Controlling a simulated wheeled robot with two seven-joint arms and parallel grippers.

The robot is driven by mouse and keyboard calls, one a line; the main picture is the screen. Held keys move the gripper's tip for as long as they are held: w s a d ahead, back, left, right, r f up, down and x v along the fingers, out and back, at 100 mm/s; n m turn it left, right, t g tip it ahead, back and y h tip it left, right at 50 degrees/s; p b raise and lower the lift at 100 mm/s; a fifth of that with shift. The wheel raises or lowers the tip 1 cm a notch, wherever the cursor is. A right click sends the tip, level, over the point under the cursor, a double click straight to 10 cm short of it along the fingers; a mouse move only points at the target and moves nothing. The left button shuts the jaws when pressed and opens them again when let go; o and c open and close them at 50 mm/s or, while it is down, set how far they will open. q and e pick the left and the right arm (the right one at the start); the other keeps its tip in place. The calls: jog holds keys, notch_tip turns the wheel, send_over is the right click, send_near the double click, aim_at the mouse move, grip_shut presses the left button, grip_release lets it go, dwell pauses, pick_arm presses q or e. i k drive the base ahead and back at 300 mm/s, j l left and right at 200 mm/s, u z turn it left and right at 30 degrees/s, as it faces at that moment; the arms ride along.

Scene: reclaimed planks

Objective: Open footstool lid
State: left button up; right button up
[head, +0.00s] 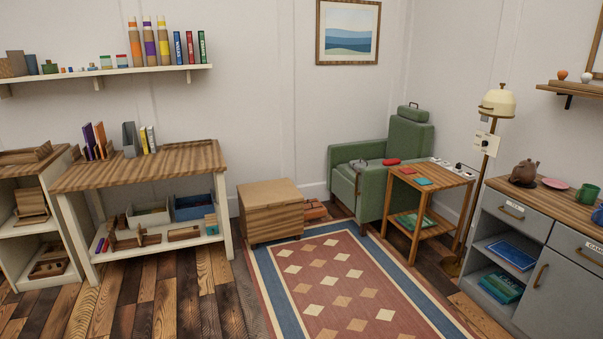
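A low wooden box that looks like the footstool (273,220) stands on the floor left of the green armchair, partly over the rug's far left corner. Its flat tan lid (268,193) lies level and appears shut. The sides have wood grain. I cannot make out a handle or hinge on it. Neither of my grippers is in view.
The patterned rug (322,283) and plank floor in front of the box are clear. A workbench (150,166) with shelves stands to its left. The green armchair (371,196), a small side table (432,176) and a grey cabinet (562,279) stand to the right.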

aim_at(258, 195)
jog(key=i, duration=2.45)
